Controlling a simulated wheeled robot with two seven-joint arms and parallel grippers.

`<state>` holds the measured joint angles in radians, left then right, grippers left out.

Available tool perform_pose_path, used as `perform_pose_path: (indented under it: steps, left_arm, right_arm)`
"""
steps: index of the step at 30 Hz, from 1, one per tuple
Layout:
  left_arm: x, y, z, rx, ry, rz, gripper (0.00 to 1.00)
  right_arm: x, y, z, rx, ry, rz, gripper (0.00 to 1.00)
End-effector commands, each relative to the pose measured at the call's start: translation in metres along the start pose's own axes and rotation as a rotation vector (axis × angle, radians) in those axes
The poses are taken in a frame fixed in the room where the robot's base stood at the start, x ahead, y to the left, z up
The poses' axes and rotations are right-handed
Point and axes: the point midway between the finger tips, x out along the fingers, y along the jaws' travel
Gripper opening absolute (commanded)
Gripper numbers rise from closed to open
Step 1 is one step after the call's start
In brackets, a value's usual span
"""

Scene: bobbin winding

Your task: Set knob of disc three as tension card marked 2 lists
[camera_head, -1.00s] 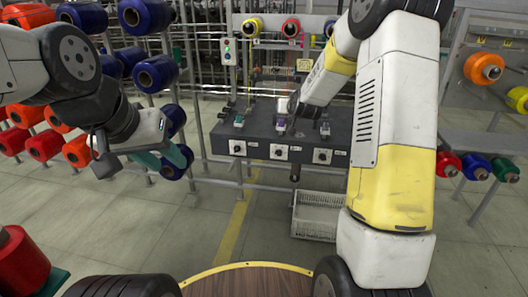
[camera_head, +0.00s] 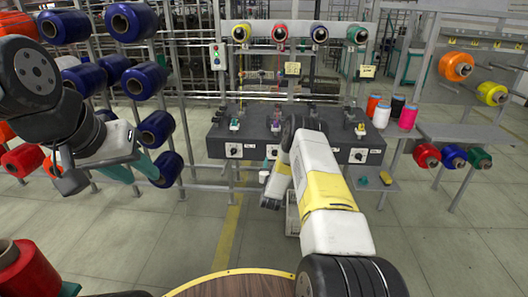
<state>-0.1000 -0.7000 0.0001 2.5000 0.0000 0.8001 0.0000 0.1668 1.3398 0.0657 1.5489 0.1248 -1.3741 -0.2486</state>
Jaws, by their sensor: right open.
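The dark winding bench (camera_head: 215,140) has knobs on white plates along its front: one at the left (camera_head: 233,151), a second knob (camera_head: 272,152), and one at the right (camera_head: 358,155). My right arm covers the front between these last two, so a knob there is hidden. Small tension devices stand on top, including a green one (camera_head: 235,124) and a yellow one (camera_head: 360,130). Two cards (camera_head: 292,68) (camera_head: 367,71) hang above; their writing is too small to read. My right gripper (camera_head: 270,203) is low before the bench, small, open. My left gripper (camera_head: 135,172) is open and empty, teal fingers apart.
Blue spools (camera_head: 157,128) on a rack stand close behind my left gripper. Cones (camera_head: 382,115) and a small shelf (camera_head: 375,183) are right of the bench. A light switch box (camera_head: 217,57) is at the upper left.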

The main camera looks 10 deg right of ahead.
Motion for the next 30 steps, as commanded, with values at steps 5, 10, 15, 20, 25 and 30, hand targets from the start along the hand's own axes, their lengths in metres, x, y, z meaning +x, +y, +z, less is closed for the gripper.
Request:
perform_pose_path:
  steps: [5, 10, 15, 20, 25, 30]
  left_arm:
    - [0.000, 0.000, 0.000, 0.000, 0.000, 0.000, 0.36]
    - [0.000, 0.000, 0.000, 0.000, 0.000, 0.000, 0.36]
    - [0.000, 0.000, 0.000, 0.000, 0.000, 0.000, 0.36]
    - [0.000, 0.000, 0.000, 0.000, 0.000, 0.000, 0.36]
    - [0.000, 0.000, 0.000, 0.000, 0.000, 0.000, 0.36]
    - [0.000, 0.000, 0.000, 0.000, 0.000, 0.000, 0.36]
  right_arm:
    - [0.031, 0.000, 0.000, 0.000, 0.002, 0.001, 0.53]
    - [0.050, 0.000, 0.000, 0.001, 0.000, 0.000, 0.53]
    - [0.057, 0.000, 0.000, 0.001, -0.002, 0.000, 0.53]
    - [0.057, 0.000, 0.000, 0.000, -0.002, -0.001, 0.53]
    - [0.057, -0.001, 0.000, 0.000, -0.002, -0.001, 0.31]
    - [0.057, 0.000, 0.000, 0.000, -0.002, -0.001, 0.00]
